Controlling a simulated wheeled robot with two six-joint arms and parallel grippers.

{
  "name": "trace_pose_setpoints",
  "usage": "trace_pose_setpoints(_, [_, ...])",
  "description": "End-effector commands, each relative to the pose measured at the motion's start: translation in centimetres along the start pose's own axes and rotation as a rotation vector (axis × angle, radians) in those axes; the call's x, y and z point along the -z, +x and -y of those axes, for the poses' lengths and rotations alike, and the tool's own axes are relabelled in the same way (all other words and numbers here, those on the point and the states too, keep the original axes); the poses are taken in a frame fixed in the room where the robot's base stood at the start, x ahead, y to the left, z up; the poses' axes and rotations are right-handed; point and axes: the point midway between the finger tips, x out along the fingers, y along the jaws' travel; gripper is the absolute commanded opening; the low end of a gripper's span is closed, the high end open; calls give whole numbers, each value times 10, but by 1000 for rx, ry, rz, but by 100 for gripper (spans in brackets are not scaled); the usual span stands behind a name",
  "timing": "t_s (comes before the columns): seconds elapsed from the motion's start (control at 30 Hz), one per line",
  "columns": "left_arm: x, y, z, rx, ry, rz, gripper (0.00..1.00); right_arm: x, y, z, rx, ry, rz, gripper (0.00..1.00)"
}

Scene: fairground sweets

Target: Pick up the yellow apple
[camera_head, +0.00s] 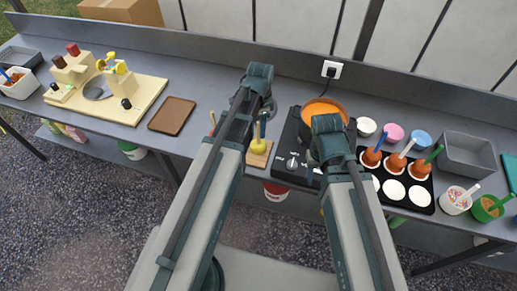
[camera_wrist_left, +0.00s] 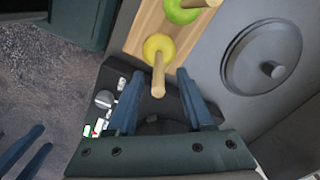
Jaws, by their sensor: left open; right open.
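The yellow apple (camera_wrist_left: 160,48) lies on a wooden board (camera_wrist_left: 143,32) in the left wrist view, its pale stick pointing toward my left gripper (camera_wrist_left: 162,102). That gripper is open, with the stick's end near the gap between its fingers and the apple beyond the fingertips. In the head view the yellow apple (camera_head: 259,147) shows beside my left arm on the small wooden board (camera_head: 259,161). Two blue fingers at the lower left of the left wrist view appear to be my right gripper (camera_wrist_left: 22,152), open and empty.
A green apple (camera_wrist_left: 181,11) sits next to the yellow one on the board. A black cooker (camera_head: 290,151) with an orange-filled pot (camera_head: 321,107) stands to the right. A black tray (camera_head: 423,197) holds coated apples. A brown tray (camera_head: 172,115) lies to the left.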

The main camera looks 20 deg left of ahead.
Motion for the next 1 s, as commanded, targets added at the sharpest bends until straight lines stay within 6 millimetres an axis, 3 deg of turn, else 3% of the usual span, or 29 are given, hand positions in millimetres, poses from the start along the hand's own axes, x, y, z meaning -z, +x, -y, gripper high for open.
trace_pose_setpoints(0.17, [-1,4,0,0,0,0,52,0,4,0,0,0,0,50])
trace_pose_setpoints(0.6, [-7,52,-1,0,0,0,52,3,51,5,0,2,0,50])
trace_pose_setpoints(0.87, [-7,51,-1,0,0,0,52,3,50,5,0,2,0,50])
trace_pose_setpoints(0.9, [-7,51,-1,0,0,0,50,3,50,5,0,2,0,50])
trace_pose_setpoints(1.0, [-7,51,-1,0,0,0,32,3,50,5,0,2,0,50])
